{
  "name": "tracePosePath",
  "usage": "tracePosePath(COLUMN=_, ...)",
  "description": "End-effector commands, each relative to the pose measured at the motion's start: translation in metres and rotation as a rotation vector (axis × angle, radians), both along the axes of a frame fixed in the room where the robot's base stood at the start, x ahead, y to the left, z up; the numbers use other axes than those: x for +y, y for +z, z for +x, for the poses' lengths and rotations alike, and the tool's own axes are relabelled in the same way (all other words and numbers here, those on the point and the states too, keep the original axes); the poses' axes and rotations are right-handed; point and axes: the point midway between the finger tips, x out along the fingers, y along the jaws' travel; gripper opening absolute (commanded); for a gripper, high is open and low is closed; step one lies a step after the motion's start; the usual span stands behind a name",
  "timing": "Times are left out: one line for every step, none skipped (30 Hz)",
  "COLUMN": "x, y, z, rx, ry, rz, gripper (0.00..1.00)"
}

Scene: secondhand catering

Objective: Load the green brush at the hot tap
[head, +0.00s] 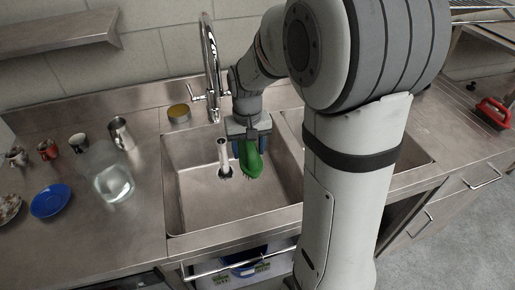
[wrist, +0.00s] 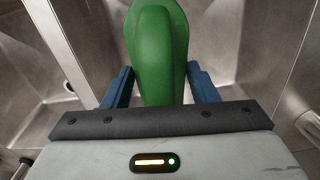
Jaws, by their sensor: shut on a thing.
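The green brush (head: 250,158) hangs below my gripper (head: 247,136) over the left sink basin (head: 205,200) in the head view. My gripper is shut on it. In the wrist view the green brush (wrist: 158,50) stands between the two blue fingers of my gripper (wrist: 160,88). Its bristle side is mostly hidden. The chrome tap (head: 210,65) rises behind the basin, just left of my gripper. Its spout end is near my arm, and I cannot tell whether water runs. A pale upright tube (head: 222,155) stands in the basin beside the brush.
Left of the sink stand a glass jug (head: 112,178), a metal cup (head: 121,134), small cups and a blue saucer (head: 50,201). A red-handled brush (head: 494,112) lies far right. A wall shelf (head: 60,32) hangs upper left.

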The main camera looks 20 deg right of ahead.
Motion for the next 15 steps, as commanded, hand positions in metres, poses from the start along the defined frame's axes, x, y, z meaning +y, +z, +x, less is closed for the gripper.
tracePosePath(x=0.005, y=-0.002, z=0.003, rx=0.001, ry=0.002, rz=0.0, gripper=0.35)
tracePosePath(x=0.007, y=-0.002, z=0.005, rx=0.001, ry=0.003, rz=0.0, gripper=0.35)
tracePosePath(x=0.01, y=-0.003, z=0.007, rx=0.0, ry=0.003, rz=0.0, gripper=0.35)
tracePosePath(x=0.013, y=-0.003, z=0.009, rx=0.0, ry=0.002, rz=0.0, gripper=0.35)
tracePosePath(x=0.015, y=-0.004, z=0.01, rx=0.0, ry=0.002, rz=0.0, gripper=0.35)
tracePosePath(x=0.018, y=-0.005, z=0.012, rx=0.0, ry=0.002, rz=0.0, gripper=0.35)
tracePosePath(x=0.021, y=-0.006, z=0.014, rx=0.001, ry=0.003, rz=0.0, gripper=0.35)
tracePosePath(x=0.023, y=-0.006, z=0.015, rx=0.001, ry=0.003, rz=0.0, gripper=0.35)
tracePosePath(x=0.026, y=-0.007, z=0.018, rx=0.0, ry=0.002, rz=0.0, gripper=0.35)
tracePosePath(x=0.029, y=-0.007, z=0.02, rx=0.0, ry=0.001, rz=0.0, gripper=0.35)
tracePosePath(x=0.031, y=-0.008, z=0.021, rx=0.0, ry=0.001, rz=0.0, gripper=0.35)
tracePosePath(x=0.034, y=-0.009, z=0.023, rx=0.0, ry=0.002, rz=0.0, gripper=0.35)
tracePosePath(x=0.037, y=-0.009, z=0.025, rx=0.0, ry=0.002, rz=0.0, gripper=0.35)
tracePosePath(x=0.039, y=-0.01, z=0.026, rx=0.001, ry=0.002, rz=0.0, gripper=0.35)
tracePosePath(x=0.041, y=-0.01, z=0.028, rx=0.0, ry=0.001, rz=0.0, gripper=0.35)
